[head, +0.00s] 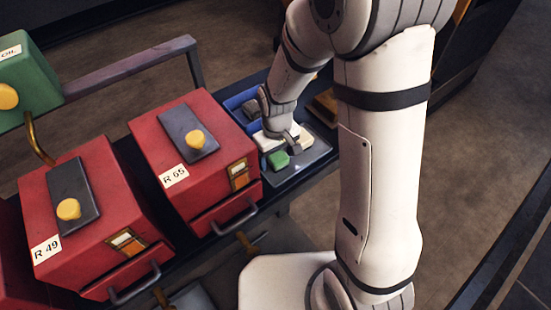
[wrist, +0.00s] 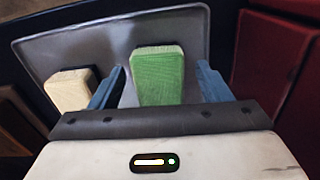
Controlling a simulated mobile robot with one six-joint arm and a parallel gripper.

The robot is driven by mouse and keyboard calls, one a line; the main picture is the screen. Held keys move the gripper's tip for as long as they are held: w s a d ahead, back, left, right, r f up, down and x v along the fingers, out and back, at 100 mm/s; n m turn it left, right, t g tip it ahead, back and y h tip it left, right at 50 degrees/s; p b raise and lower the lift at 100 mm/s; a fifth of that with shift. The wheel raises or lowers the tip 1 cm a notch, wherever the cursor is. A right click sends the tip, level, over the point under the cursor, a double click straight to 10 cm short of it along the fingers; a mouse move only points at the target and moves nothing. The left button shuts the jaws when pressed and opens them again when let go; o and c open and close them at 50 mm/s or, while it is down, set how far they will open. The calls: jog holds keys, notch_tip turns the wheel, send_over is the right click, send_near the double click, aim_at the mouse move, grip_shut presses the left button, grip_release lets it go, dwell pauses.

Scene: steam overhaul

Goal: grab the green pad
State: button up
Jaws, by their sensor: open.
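The green pad (wrist: 159,76) is a small block with rounded edges. It lies on a grey tray (wrist: 60,54). My gripper (wrist: 160,80) is open, with one blue-grey finger on each side of the green pad and a gap at both sides. In the head view the green pad (head: 278,159) shows at the tip of my gripper (head: 287,140), on the grey tray (head: 316,152). The pad's near end is hidden by the gripper body in the wrist view.
A cream block (wrist: 70,89) lies on the tray, left of the left finger. A blue bin (head: 234,103) with a dark block stands behind the tray. Red boxes R 65 (head: 192,150) and R 49 (head: 85,215) stand to the left.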

jog(key=shift+c, duration=0.4)
jog(key=c, duration=1)
